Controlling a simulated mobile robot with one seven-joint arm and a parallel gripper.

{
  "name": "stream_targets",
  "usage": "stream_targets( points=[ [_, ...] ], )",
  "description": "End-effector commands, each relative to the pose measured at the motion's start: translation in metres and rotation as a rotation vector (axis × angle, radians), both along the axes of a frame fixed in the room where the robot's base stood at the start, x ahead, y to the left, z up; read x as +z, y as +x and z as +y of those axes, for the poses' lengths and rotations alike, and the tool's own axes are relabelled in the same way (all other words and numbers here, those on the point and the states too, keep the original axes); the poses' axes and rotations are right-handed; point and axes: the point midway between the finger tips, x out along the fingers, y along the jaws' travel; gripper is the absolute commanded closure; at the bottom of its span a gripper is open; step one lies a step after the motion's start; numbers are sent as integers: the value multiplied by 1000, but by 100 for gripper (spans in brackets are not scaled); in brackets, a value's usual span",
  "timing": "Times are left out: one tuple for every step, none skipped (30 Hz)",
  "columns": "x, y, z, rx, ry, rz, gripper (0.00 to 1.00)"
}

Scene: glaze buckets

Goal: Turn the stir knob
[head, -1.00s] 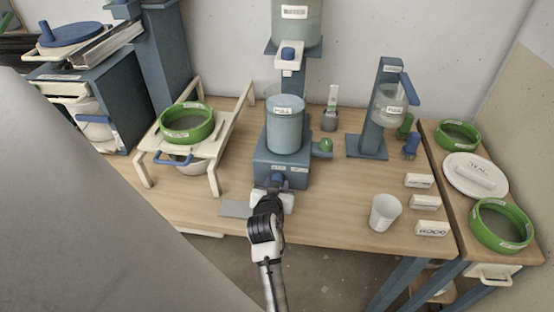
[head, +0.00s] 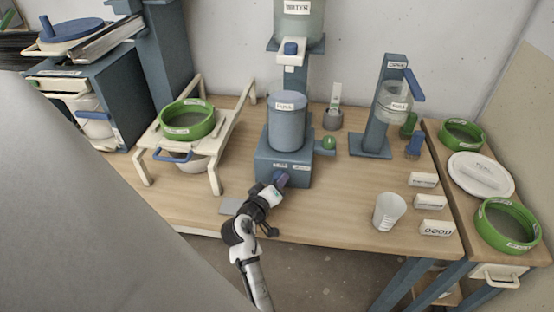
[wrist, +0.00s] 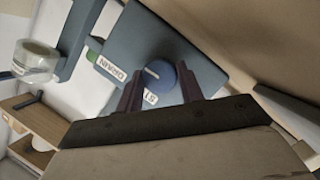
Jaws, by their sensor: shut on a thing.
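The stir knob (wrist: 160,76) is a round blue knob with a pale pointer line. It sits on the front face of the blue-grey mixer base (head: 268,163), and the wrist view shows part of a label below it. The knob also shows in the head view (head: 281,178), partly covered. My gripper (wrist: 160,92) has one dark finger on each side of the knob and is shut on it. In the head view my gripper (head: 277,188) reaches the base's front from below. A grey bucket (head: 287,125) labelled FULL stands on the base.
A green drain knob (head: 329,142) sticks out at the base's right. A white cup (head: 389,212) and several labelled blocks stand to the right. A cream rack with a green sieve (head: 187,120) is at left. The table front beside the base is mostly clear.

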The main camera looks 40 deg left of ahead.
Motion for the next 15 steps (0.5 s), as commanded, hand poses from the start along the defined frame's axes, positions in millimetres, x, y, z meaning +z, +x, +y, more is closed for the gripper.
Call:
stream_targets(
  points=[
    [0,1,0,0,-25,-21,86],
    [0,1,0,0,-43,-31,86],
    [0,1,1,0,-62,-43,86],
    [0,1,1,1,-76,-52,86],
    [0,1,1,0,-90,-61,86],
    [0,1,1,0,-106,-70,86],
    [0,1,1,1,-118,-77,86],
    [0,1,1,0,-128,-84,86],
    [0,1,1,0,-140,-91,86],
    [0,1,1,-1,-148,-96,86],
    [0,1,1,1,-155,-100,86],
    [0,1,1,0,-163,-106,86],
    [0,1,1,0,-169,-109,86],
    [0,1,1,0,-173,-111,86],
    [0,1,1,0,-178,-114,86]
  ],
)
